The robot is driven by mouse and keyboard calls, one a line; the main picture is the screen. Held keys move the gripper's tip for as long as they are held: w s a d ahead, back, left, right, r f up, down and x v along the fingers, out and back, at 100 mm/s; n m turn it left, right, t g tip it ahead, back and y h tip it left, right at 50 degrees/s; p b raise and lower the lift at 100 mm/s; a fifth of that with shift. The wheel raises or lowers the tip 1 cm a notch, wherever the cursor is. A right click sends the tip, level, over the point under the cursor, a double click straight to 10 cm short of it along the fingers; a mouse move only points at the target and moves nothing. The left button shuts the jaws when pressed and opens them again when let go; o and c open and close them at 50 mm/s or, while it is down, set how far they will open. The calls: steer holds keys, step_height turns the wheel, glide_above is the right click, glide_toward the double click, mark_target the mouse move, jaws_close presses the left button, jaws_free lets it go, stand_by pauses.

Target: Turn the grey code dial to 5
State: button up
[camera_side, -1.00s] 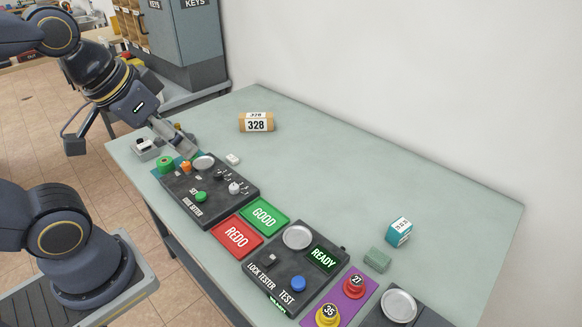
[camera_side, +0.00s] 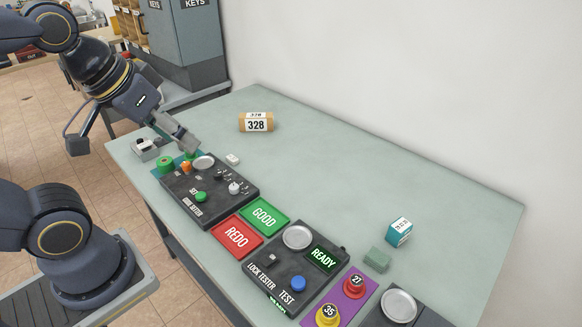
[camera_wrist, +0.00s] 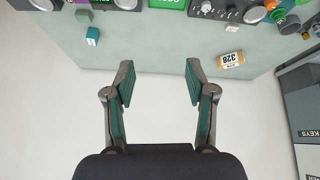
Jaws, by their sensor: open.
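The black code setter panel (camera_side: 217,205) lies on the table, left of centre in the side view. Its small light grey dial (camera_side: 235,187) sits near the panel's right edge; its setting is too small to read. In the wrist view the panel (camera_wrist: 222,11) is at the top edge, partly cut off. My gripper (camera_side: 195,146) is above the panel's far left end, apart from the dial. In the wrist view my gripper (camera_wrist: 158,82) is open, with nothing between its fingers.
A parcel marked 328 (camera_side: 256,122) stands behind the panel. A green button (camera_side: 201,196) and round metal plate (camera_side: 204,162) are on the panel. The GOOD tray (camera_side: 264,215), REDO tray (camera_side: 236,236) and lock tester (camera_side: 293,265) lie to the right. The back of the table is mostly clear.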

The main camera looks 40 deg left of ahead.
steer(key=w+r+n, duration=0.3)
steer(key=w, duration=0.1)
steer(key=n+g, duration=0.6)
steer(key=n, duration=0.3)
glide_above(234, 187)
step_height(234, 187, down, 18)
step_height(234, 187, down, 15)
steer(key=shift+a+f, duration=0.1)
steer(key=shift+f, duration=0.65)
steer(key=shift+c, duration=0.3)
jaws_close()
